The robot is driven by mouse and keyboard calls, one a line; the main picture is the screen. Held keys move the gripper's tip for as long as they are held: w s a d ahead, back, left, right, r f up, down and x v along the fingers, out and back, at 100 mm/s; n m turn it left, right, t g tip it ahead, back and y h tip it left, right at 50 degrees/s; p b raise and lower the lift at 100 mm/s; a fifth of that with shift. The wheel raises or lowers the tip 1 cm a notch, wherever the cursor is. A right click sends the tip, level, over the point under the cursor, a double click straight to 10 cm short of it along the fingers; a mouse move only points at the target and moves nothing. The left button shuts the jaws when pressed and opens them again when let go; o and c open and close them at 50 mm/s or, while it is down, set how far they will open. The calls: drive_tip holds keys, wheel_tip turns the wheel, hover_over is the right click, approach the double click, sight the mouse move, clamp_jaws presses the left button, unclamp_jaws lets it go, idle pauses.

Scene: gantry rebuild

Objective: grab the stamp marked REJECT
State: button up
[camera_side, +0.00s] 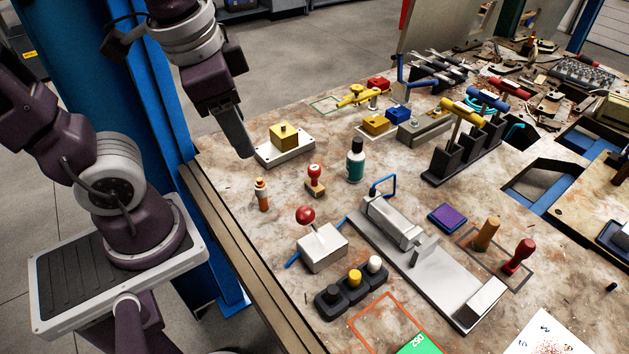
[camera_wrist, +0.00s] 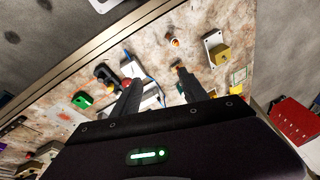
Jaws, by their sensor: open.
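A short stamp (camera_side: 315,180) with a round red top and wooden base stands upright near the orange bottle. Two more stamps, one with a brown handle (camera_side: 487,234) and one red (camera_side: 519,256), stand in an outlined area at the right. No REJECT lettering is readable on any of them. My gripper (camera_side: 243,148) hangs above the table's left edge, left of the stamps and apart from them. In the wrist view my gripper (camera_wrist: 157,90) shows two spread fingers with nothing held. A small brownish item by the right fingertip is unclear there.
A yellow block on a white plate (camera_side: 284,145) stands close to my gripper. An orange bottle (camera_side: 262,194) and a green bottle (camera_side: 355,161) flank the short stamp. A red-knobbed box (camera_side: 322,248) and a metal fixture (camera_side: 395,221) stand nearer the camera.

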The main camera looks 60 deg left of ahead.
drive_tip(key=w+a+f+m+g+y, duration=0.1)
drive_tip(key=w+f+m+g+y, duration=0.3)
drive_tip(key=w+f+m, duration=0.45)
drive_tip(key=m+t+y, duration=0.3)
drive_tip(key=m+y, duration=0.4)
drive_tip(key=m, duration=0.2)
approach(317, 172)
drive_tip(key=x, duration=0.4)
drive_tip(key=shift+s+a+f, duration=0.1)
drive_tip(key=shift+s+f, duration=0.05)
drive_tip(key=shift+f, duration=0.05)
drive_tip(key=x, duration=0.6)
drive_tip(key=shift+a, duration=0.2)
drive_tip(key=shift+w+a+f, duration=0.15)
drive_tip(key=shift+w+a, duration=0.15)
drive_tip(key=shift+a, duration=0.05)
clamp_jaws()
